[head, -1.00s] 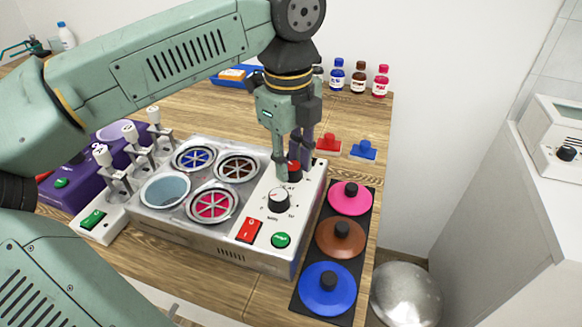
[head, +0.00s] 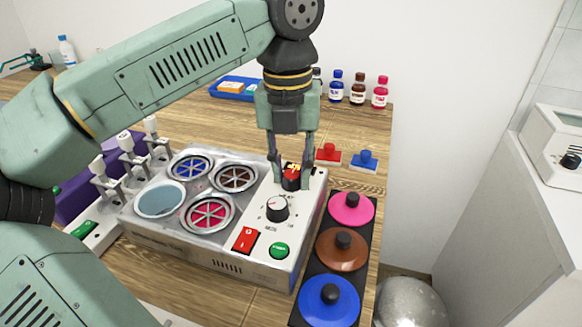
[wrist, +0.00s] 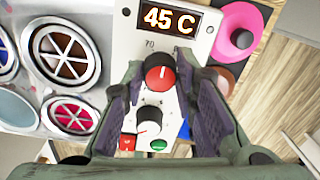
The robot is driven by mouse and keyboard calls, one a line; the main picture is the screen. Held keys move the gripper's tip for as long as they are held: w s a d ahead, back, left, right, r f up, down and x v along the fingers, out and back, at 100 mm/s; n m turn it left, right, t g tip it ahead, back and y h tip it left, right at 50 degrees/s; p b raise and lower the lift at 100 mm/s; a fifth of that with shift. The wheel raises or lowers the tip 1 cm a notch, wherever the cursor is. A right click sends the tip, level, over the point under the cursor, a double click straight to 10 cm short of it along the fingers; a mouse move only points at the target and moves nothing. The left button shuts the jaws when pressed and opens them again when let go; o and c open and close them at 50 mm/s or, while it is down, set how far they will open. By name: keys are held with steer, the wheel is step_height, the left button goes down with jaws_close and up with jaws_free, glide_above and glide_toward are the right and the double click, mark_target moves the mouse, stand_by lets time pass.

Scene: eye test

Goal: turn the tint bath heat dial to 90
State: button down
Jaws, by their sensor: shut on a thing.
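The tint bath is a pale metal box (head: 180,243) with several round wells and a white control panel on its right. The red-topped heat dial (head: 291,179) with a black body sits at the back of the panel. In the wrist view the dial (wrist: 160,73) shows a short pale pointer mark, with a "70" printed above it. The display (wrist: 167,19) reads 45 C. My gripper (head: 291,176) points down over the dial, and its fingers (wrist: 159,75) are shut on it from both sides. Most of the scale around the dial is hidden.
A second, black-and-white dial (head: 277,208), a red switch (head: 245,239) and a green button (head: 279,250) lie nearer on the panel. Pink, brown and blue lids (head: 328,300) lie on a black mat at right.

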steer(key=m, duration=0.4)
steer(key=shift+d+m, duration=0.1)
steer(key=shift+m, duration=0.2)
steer(key=m, duration=0.4)
steer(key=shift+m, duration=0.3)
steer(key=m, duration=0.4)
steer(key=shift+d+m, duration=0.1)
steer(key=shift+m, duration=0.2)
steer(key=shift+m+p, duration=0.3)
steer(key=shift+m, duration=1.6)
steer(key=c, duration=1.3)
jaws_free()
steer(key=shift+s, duration=0.1)
